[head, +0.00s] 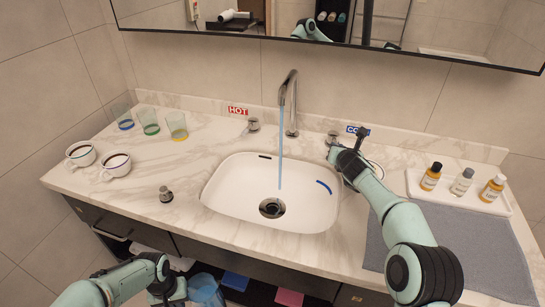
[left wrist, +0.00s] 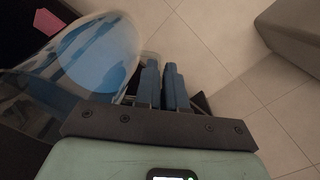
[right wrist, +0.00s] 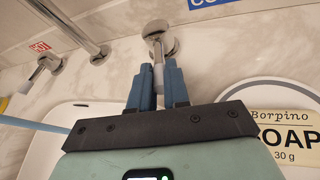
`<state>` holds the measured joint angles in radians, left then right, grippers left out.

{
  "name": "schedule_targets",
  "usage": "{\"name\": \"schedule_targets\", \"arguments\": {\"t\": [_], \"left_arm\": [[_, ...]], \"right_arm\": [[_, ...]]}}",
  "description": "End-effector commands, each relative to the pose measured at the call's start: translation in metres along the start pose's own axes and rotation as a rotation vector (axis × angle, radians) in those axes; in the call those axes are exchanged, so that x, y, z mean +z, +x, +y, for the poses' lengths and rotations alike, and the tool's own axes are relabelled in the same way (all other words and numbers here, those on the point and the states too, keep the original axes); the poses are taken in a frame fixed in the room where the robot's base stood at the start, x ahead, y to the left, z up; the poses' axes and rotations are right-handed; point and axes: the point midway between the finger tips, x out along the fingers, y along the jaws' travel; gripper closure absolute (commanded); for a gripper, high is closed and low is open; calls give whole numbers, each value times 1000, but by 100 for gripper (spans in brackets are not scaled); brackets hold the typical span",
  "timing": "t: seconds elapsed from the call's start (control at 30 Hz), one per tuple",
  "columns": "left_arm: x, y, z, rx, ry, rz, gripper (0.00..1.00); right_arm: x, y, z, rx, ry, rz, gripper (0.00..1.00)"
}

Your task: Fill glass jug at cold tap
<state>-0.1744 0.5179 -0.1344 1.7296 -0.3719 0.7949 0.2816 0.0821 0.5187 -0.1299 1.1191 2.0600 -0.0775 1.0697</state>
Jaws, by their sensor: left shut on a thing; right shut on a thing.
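The glass jug (head: 204,290) is clear with blue showing in it, low in front of the cabinet and below the counter's front edge. It also fills the upper left of the left wrist view (left wrist: 105,62). My left gripper (head: 168,290) is shut on the jug, seemingly at its handle, which the fingers mostly hide. My right gripper (head: 345,158) is shut on the cold tap's handle (right wrist: 157,45), by the blue COLD label (head: 357,130). A blue water stream (head: 281,150) runs from the spout (head: 290,88) into the empty sink (head: 240,185), by the drain.
The hot tap (head: 253,124) stands left of the spout. Several glasses and two cups (head: 117,165) stand at the counter's left. A white tray (head: 415,185) with three bottles and a grey mat (head: 475,240) lie right. A soap label (right wrist: 285,135) shows beside my right gripper.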

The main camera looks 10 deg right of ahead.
Motion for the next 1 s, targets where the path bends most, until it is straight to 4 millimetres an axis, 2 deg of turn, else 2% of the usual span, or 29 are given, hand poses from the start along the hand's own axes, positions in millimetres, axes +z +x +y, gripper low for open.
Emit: {"name": "schedule_targets", "arguments": {"t": [0.03,0.1,0.3,0.6,1.0], "left_arm": [[-3,22,0,2,0,-3,100],[-4,37,0,3,0,-7,100],[-7,64,-1,3,0,-15,100],[-9,80,-1,3,0,-20,100],[-10,84,-1,3,0,-22,100]], "right_arm": [[-3,3,3,-14,8,-16,100],[-2,3,6,-42,21,-21,100],[0,2,14,-116,52,-36,100],[2,1,22,-205,88,-54,100],[4,1,25,-245,105,-65,100]]}}
